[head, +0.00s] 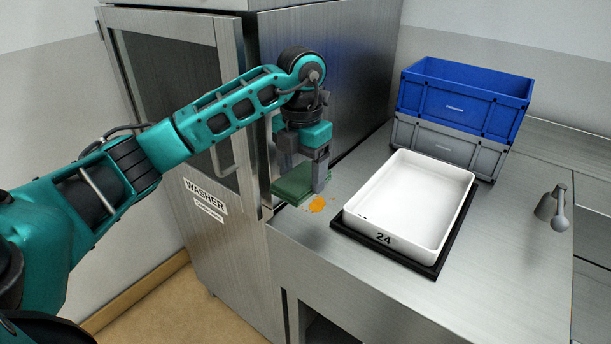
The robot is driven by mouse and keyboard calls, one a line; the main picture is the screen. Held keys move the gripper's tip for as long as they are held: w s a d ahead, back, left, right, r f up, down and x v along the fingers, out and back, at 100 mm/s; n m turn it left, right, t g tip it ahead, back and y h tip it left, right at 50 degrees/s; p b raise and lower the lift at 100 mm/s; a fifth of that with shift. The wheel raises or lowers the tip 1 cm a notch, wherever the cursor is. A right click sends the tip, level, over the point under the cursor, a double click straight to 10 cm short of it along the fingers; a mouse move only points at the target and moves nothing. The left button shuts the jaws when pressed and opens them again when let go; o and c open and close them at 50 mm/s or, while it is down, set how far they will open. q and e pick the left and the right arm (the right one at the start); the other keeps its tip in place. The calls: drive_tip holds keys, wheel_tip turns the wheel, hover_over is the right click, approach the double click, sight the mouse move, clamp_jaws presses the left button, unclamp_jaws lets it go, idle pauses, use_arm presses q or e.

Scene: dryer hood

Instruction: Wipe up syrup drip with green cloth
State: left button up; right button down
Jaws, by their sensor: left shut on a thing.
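The green cloth (292,184) is a folded-looking pad at the left end of the steel counter, beside the washer. My left gripper (302,178) points down and is shut on the green cloth. The orange syrup drip (318,204) lies on the counter just to the right of and in front of the cloth, close to the gripper's right finger. Small orange specks show around it. Whether the cloth touches the counter is hard to tell. My right gripper is not in view.
A white tray (383,239) marked 24 stands on a black base (427,268) right of the drip. A blue crate (465,101) sits on a grey crate (437,143) behind it. The steel washer (335,75) stands left. A metal tap-like fitting (551,208) is at right.

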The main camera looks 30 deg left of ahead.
use_arm(q)
drive_tip(key=shift+f, duration=0.1)
wheel_tip(320, 180, down, 5)
drive_tip(key=b, duration=0.4)
drive_tip(key=shift+w+r, duration=0.15)
drive_tip(key=shift+r, duration=0.1)
